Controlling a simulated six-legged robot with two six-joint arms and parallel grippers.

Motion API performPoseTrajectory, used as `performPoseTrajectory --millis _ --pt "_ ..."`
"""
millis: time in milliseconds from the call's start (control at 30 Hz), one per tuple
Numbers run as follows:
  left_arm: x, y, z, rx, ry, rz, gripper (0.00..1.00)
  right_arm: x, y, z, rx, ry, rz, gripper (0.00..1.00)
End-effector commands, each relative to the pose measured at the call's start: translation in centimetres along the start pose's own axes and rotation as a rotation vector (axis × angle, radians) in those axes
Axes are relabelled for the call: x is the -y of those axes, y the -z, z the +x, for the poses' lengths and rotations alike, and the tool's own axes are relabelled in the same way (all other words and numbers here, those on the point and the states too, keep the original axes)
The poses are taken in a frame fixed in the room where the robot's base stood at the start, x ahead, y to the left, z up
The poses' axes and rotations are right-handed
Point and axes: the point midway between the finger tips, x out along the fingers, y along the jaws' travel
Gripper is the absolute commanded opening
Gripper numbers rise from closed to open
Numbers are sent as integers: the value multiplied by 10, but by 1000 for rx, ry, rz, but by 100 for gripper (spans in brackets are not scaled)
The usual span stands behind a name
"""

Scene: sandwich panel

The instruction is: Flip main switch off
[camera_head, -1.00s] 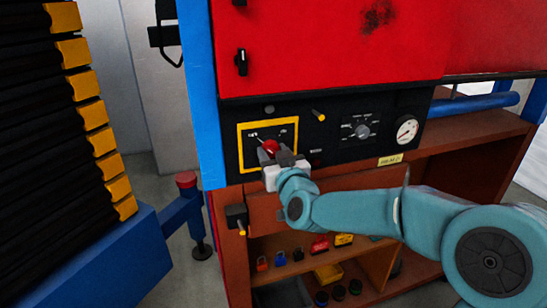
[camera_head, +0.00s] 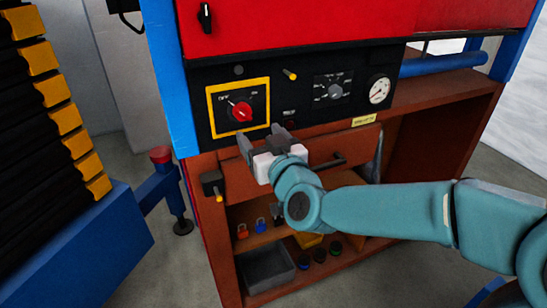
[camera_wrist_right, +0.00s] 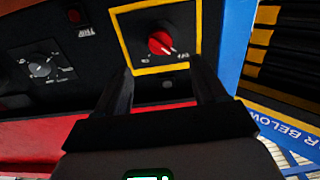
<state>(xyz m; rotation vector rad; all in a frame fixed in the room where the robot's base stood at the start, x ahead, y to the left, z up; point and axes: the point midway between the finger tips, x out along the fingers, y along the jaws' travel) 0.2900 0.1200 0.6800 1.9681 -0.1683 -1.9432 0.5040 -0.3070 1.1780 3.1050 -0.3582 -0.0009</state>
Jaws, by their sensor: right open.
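The main switch (camera_head: 240,111) is a red rotary knob on a black plate inside a yellow frame. Its pale pointer mark is turned up and left, toward the label that looks like OFF. In the right wrist view, which looks upside down, the red knob (camera_wrist_right: 159,43) points down and right toward that same label. My right gripper (camera_head: 262,136) is open and empty, below and slightly right of the knob, and apart from it. Its two dark fingers (camera_wrist_right: 166,72) show below the knob in the wrist view. My left gripper is not in view.
The black panel also has a grey selector dial (camera_head: 335,91), a yellow lever (camera_head: 290,75) and a gauge (camera_head: 379,90). A drawer handle (camera_head: 328,163) and a side switch with a yellow lever (camera_head: 213,185) sit below.

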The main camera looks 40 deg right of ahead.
Motion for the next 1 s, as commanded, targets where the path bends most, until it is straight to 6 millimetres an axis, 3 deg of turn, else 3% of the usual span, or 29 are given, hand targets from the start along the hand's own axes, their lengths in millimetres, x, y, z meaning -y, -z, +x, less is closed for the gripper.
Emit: performPoseTrajectory --millis 100,333,1000 --pt "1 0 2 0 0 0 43 0 1 -29 -3 1 2 71" --pt "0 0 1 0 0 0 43 0 1 -61 -1 0 1 71" --pt "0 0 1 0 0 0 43 -2 -2 -66 6 -6 -2 71"
